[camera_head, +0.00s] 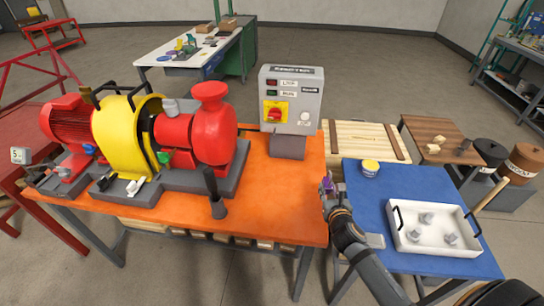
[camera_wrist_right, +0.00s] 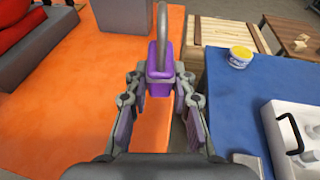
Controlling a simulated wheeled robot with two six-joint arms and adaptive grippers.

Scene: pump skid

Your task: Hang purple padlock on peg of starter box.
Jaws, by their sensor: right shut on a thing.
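The purple padlock (camera_wrist_right: 159,72) is between the fingers of my right gripper (camera_wrist_right: 158,90), with its grey shackle pointing away from the gripper. In the head view the padlock (camera_head: 327,182) shows small at the tip of my right gripper (camera_head: 330,190), above the right edge of the orange table. The gripper is shut on it. The grey starter box (camera_head: 290,100) stands at the back right of that table, beyond the padlock and apart from it. Its front has a red-and-yellow switch (camera_head: 274,112) and a pale round part (camera_head: 305,118). I cannot make out the peg clearly. My left gripper is not in view.
A red-and-yellow pump set (camera_head: 130,130) fills the left of the orange table (camera_head: 270,205). A dark upright post (camera_head: 215,195) stands near its front. The blue table (camera_head: 400,180) at right carries a white tray (camera_head: 405,240) and a yellow tub (camera_head: 370,168). A wooden crate (camera_head: 360,140) stands behind.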

